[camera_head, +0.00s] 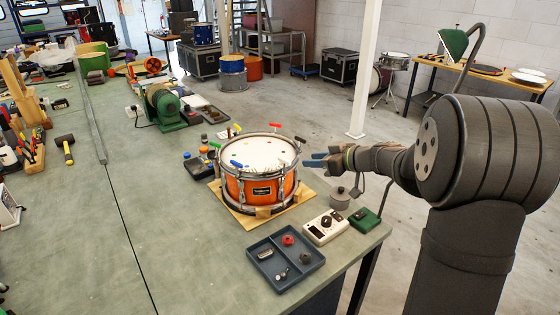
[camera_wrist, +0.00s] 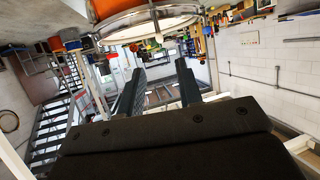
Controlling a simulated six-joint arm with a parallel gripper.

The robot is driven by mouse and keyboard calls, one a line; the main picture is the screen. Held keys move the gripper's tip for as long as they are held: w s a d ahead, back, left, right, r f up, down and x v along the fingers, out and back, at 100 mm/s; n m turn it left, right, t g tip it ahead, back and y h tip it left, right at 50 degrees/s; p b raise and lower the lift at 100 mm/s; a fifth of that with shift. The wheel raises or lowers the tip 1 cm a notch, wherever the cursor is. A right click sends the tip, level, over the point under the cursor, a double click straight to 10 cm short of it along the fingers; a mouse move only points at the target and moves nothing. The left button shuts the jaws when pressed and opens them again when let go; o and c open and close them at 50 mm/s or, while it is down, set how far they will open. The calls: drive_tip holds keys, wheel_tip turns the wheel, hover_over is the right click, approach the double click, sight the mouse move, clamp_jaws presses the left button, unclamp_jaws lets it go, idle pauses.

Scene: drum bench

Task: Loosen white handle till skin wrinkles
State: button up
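An orange snare drum (camera_head: 262,186) with a white skin (camera_head: 258,151) and metal hoop stands on a wooden board (camera_head: 300,197). Coloured handles sit round its rim, among them a red handle (camera_head: 275,125) and a blue handle (camera_head: 236,163). In the wrist view my gripper (camera_wrist: 158,85) is open and empty, and the drum's hoop (camera_wrist: 150,20) crosses the top.
A grey tray (camera_head: 285,258) with small parts, a white meter (camera_head: 326,227), a green box (camera_head: 364,220) and a grey lidded pot (camera_head: 340,199) stand near the bench's front right. A green machine (camera_head: 163,107) stands behind the drum.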

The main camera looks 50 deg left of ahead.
sight(278, 160)
drive_tip(key=x, duration=1.4)
clamp_jaws()
